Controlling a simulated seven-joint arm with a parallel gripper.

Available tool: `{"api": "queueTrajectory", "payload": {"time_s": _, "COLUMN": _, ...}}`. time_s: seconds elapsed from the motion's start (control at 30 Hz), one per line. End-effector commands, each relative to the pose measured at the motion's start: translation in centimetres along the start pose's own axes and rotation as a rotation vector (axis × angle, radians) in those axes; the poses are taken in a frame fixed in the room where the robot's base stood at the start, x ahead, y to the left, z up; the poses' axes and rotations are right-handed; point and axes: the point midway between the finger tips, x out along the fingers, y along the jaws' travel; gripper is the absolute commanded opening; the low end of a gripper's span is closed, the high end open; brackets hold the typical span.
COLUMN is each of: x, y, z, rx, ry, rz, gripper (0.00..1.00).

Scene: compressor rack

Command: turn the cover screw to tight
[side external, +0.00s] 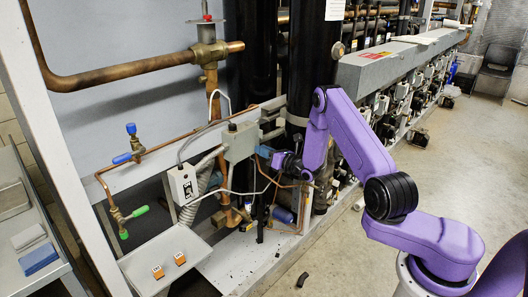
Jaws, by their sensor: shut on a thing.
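My purple arm reaches in from the right, and my gripper (274,158) is at the right side of a grey metal box (240,142) on the rack's rail. The gripper is small and dark here, and its fingers are hard to make out. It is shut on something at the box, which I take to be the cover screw. The screw itself is hidden or too small to see, so its turn cannot be read.
A white control box (184,186) with cables hangs left of the grey box. Copper pipes (130,77) and blue-capped valves (131,129) are further left. Black vertical pipes (313,60) stand behind. Floor at right is open.

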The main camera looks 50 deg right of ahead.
Motion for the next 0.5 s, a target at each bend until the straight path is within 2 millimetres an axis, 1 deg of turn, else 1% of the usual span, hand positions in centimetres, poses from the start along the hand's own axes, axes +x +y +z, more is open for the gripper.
{"api": "queueTrajectory", "payload": {"time_s": 0.47, "x": 0.08, "y": 0.08, "z": 0.17, "rx": 0.01, "ry": -0.005, "rz": 0.003, "gripper": 0.0}}
{"api": "queueTrajectory", "payload": {"time_s": 0.5, "x": 0.08, "y": 0.08, "z": 0.17, "rx": 0.01, "ry": -0.005, "rz": 0.003, "gripper": 0.27}}
